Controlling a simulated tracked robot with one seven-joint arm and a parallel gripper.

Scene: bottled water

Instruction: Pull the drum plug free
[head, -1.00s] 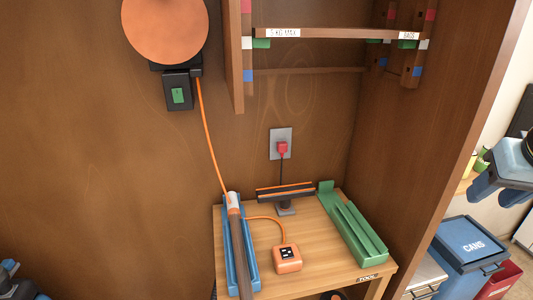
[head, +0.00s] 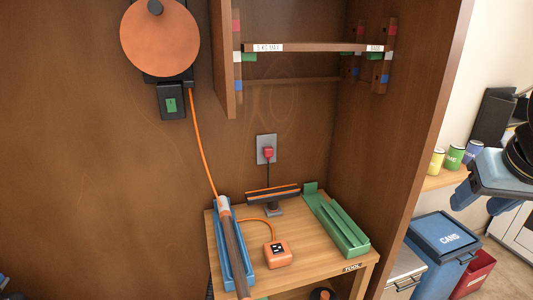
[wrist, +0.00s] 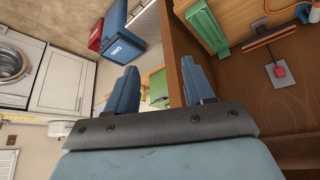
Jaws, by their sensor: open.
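An orange cable drum (head: 160,45) hangs on the brown wall. Its orange cord (head: 203,155) runs down to a pale-ended brown tube (head: 235,250) in a blue tray, and on to an orange socket box (head: 278,255) on the small table. A red plug (head: 268,153) sits in the grey wall outlet (head: 261,146), its dark cord hanging down. I cannot tell which plug is the drum's. The red plug also shows in the wrist view (wrist: 280,69). My gripper (head: 478,203) is open and empty at the right, well away from the plug; its blue fingers fill the wrist view's middle (wrist: 159,66).
A brown partition (head: 400,120) stands between my gripper and the outlet. Shelves (head: 310,48) hang above. The table (head: 315,262) holds a black bar on a stand and a green tray (head: 340,225). A blue CANS bin (head: 440,243) and several cans (head: 454,154) are at the right.

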